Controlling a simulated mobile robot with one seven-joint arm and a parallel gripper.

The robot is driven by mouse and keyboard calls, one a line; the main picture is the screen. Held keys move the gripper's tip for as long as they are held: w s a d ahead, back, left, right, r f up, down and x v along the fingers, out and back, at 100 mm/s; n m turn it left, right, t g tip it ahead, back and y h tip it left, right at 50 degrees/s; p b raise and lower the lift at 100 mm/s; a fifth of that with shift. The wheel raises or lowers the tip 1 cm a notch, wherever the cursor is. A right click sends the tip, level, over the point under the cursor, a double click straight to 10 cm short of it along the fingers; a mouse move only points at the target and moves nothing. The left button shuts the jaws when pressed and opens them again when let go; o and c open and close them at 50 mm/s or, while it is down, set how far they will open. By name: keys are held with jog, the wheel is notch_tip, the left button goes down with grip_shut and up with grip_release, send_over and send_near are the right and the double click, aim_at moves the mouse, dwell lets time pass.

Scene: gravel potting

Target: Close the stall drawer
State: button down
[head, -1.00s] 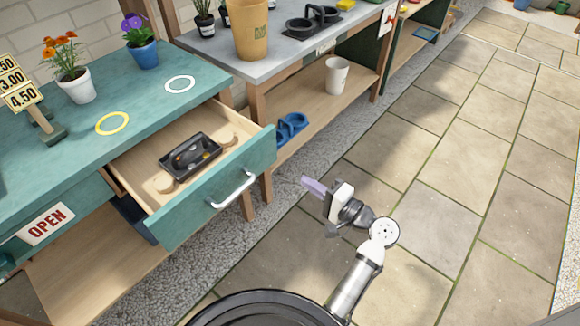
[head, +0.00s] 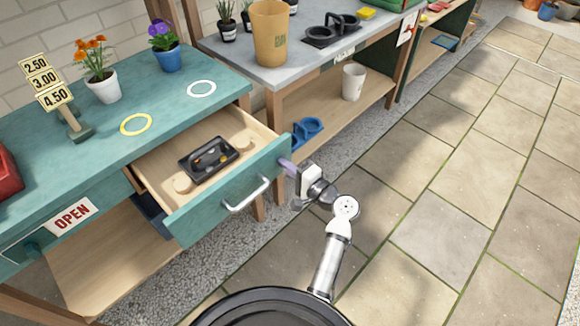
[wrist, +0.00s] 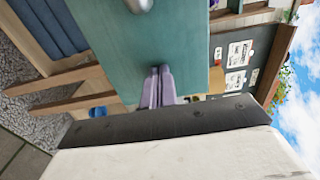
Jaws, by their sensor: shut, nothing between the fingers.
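The stall drawer (head: 218,213) is pulled out of the teal stall table, with its teal front and silver handle (head: 246,195) facing me. Inside it lie a black tray (head: 208,160) with small items and round wooden pieces. My gripper (head: 286,164) is shut and empty, its pale purple fingers at the right end of the drawer front. In the wrist view the two fingers (wrist: 159,85) lie together against or just before the teal drawer front (wrist: 125,45); I cannot tell if they touch.
On the teal table (head: 95,150) stand flower pots, a price sign (head: 55,90) and yellow and white rings. A grey bench (head: 300,62) with a tan pot (head: 270,35) stands to the right. Paving on the right is clear.

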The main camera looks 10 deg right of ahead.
aim_at(232, 128)
jog(key=shift+w+a, duration=0.1)
jog(key=b+x, duration=0.7)
jog(key=x, duration=1.6)
jog(key=shift+f, duration=0.15)
jog(key=shift+w+a+b, duration=0.3)
jog(key=shift+w, duration=0.1)
jog(key=shift+r, duration=0.35)
jog(key=shift+r, duration=0.1)
jog(key=shift+a, duration=0.1)
